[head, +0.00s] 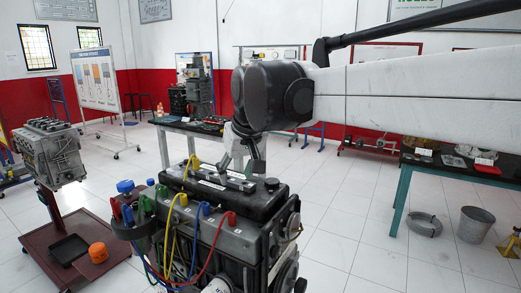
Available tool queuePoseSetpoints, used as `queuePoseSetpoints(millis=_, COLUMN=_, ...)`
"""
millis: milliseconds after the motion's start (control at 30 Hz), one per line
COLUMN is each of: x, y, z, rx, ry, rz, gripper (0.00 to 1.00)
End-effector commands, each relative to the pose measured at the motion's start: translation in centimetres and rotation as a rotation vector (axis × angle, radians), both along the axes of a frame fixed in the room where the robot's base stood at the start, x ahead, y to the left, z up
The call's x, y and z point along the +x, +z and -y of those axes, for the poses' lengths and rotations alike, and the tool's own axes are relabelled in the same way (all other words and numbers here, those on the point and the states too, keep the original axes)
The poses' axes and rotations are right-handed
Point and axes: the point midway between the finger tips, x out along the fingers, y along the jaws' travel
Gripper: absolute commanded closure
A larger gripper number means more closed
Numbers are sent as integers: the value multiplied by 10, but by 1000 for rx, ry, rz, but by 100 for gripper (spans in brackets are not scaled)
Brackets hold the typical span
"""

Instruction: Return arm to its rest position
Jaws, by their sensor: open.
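My white arm reaches in from the upper right to a dark joint above the engine trainer in the middle. My gripper (240,165) hangs below that joint, over or just behind the engine's dark top cover (215,191). Its fingers look apart, with nothing visible between them. I cannot tell whether it touches the cover. The engine trainer (240,240) has red, yellow, blue and green leads plugged in along its left side.
A second engine (50,152) stands on a red wheeled stand at left, with an orange item (98,252). A table (200,127) with an engine is behind. A parts table (450,167) and metal bucket (475,223) are at right. White floor lies open between.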

Motion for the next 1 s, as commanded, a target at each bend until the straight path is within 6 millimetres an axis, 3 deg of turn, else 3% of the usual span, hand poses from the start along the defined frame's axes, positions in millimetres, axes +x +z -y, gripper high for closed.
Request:
queuePoseSetpoints(millis=100, x=-25, y=-7, z=47, rx=6, ry=-63, rz=15, gripper=59)
queuePoseSetpoints(millis=500, x=-121, y=-56, z=168, rx=26, ry=-261, rz=71, gripper=59)
queuePoseSetpoints(millis=800, x=-196, y=-114, z=232, rx=33, ry=-404, rz=114, gripper=59)
queuePoseSetpoints(millis=1000, x=-227, y=-144, z=253, rx=36, ry=-464, rz=133, gripper=59)
